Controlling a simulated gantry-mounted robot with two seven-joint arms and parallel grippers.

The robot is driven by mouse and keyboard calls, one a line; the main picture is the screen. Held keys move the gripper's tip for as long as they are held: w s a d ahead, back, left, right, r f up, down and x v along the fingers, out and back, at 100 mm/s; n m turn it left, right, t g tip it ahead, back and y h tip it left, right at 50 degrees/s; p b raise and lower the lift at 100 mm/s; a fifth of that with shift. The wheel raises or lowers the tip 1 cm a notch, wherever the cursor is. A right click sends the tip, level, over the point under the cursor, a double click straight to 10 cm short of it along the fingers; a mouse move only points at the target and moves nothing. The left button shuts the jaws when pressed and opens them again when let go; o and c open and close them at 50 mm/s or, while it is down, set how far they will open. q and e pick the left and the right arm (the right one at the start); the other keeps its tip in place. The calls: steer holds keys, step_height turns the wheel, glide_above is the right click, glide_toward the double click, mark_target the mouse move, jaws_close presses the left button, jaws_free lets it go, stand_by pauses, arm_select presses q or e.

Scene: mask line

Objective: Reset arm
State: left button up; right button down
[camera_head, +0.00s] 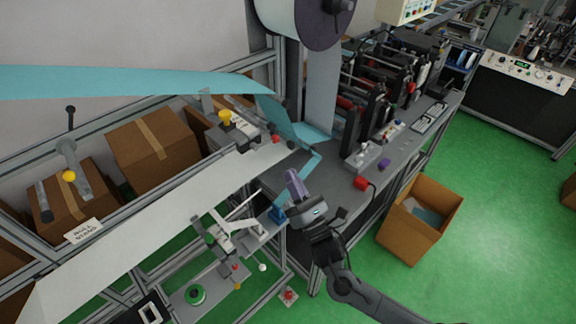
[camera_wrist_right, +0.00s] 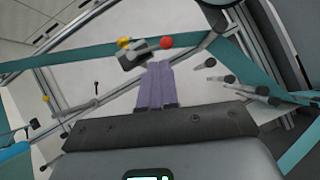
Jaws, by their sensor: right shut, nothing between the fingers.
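My right gripper (camera_head: 292,181) is in the middle of the head view, its arm coming in from the bottom right. Its purple fingers are together with nothing between them. They point up and to the left, over the near end of the grey machine table (camera_head: 345,205), beside the white and blue strips. In the right wrist view the purple fingers (camera_wrist_right: 157,86) lie side by side, pointing at a yellow knob (camera_wrist_right: 124,43) and a red ball (camera_wrist_right: 166,42). I cannot tell how far the fingertips are from the strips. My left gripper does not show.
A white strip (camera_head: 165,220) runs along the frame on the left. A blue strip (camera_head: 150,82) spans above it. Cardboard boxes (camera_head: 155,142) stand behind. An open carton (camera_head: 408,240) stands on the green floor at right. Black machine units (camera_head: 375,110) line the table's back.

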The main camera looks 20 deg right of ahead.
steer(key=s+f+m+g+h+p, duration=0.1)
steer(key=s+f+m+g+p, duration=0.3)
steer(key=s+m+g, duration=0.6)
steer(key=s+f+m+g+h+p, duration=0.1)
steer(key=s+f+m+g+p, duration=0.3)
steer(key=s+f+m+g, duration=0.5)
steer(key=s+d+m+g, duration=0.1)
steer(key=s+m, duration=1)
steer(key=shift+s+m+g+h, duration=0.3)
steer(key=shift+g+h, duration=0.1)
